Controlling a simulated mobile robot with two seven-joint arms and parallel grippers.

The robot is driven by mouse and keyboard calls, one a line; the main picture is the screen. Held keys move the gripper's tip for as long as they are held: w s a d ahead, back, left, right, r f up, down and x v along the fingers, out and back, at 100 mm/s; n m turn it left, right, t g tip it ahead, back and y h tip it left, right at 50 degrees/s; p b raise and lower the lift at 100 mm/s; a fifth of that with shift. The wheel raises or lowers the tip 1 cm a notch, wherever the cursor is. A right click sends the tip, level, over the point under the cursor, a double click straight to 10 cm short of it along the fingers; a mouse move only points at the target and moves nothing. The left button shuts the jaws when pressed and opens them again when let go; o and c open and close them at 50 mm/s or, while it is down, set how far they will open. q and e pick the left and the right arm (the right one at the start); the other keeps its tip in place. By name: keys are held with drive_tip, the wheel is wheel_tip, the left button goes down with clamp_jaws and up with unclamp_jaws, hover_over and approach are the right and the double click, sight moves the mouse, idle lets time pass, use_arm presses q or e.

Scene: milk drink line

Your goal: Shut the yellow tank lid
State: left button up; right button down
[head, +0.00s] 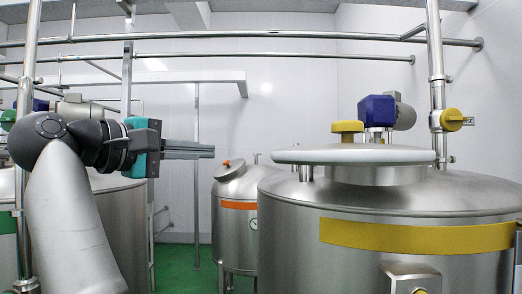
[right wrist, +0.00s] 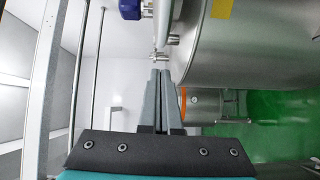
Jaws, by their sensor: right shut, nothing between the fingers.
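The yellow tank (head: 300,235) is a large steel drum at the right of the head view, with a yellow band (head: 415,237). Its round steel lid (head: 300,156) carries a yellow knob (head: 347,128). The lid looks about level above the tank's neck (head: 375,175) and overhangs it more on the left. I cannot tell whether it touches the neck all round. My right gripper (head: 212,151) is shut and empty, left of the lid and apart from it in the picture. In the right wrist view its fingers (right wrist: 160,73) point toward the tank's top edge (right wrist: 195,40). My left gripper is not in view.
A smaller orange-banded tank (head: 237,225) stands behind, between my gripper and the yellow tank. A blue motor (head: 377,111) and a pipe with a yellow valve (head: 453,119) rise behind the lid. Another steel tank (head: 122,220) is at the left. Green floor (head: 175,265) shows between.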

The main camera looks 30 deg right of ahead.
drive_tip(key=p, duration=0.2)
approach(274, 154)
drive_tip(key=w+d, duration=0.2)
drive_tip(key=w, duration=0.2)
drive_tip(key=shift+s+d+f+p, duration=0.15)
drive_tip(key=shift+s+d, duration=0.15)
drive_tip(key=shift+d, duration=0.3)
drive_tip(key=shift+s+d+r+p, duration=0.1)
drive_tip(key=shift+s+d, duration=0.25)
drive_tip(key=shift+d, duration=0.25)
drive_tip(key=shift+s+d+f+p, duration=0.15)
drive_tip(key=shift+s+d, duration=0.15)
drive_tip(key=shift+d, duration=0.25)
drive_tip(key=shift+d, duration=0.15)
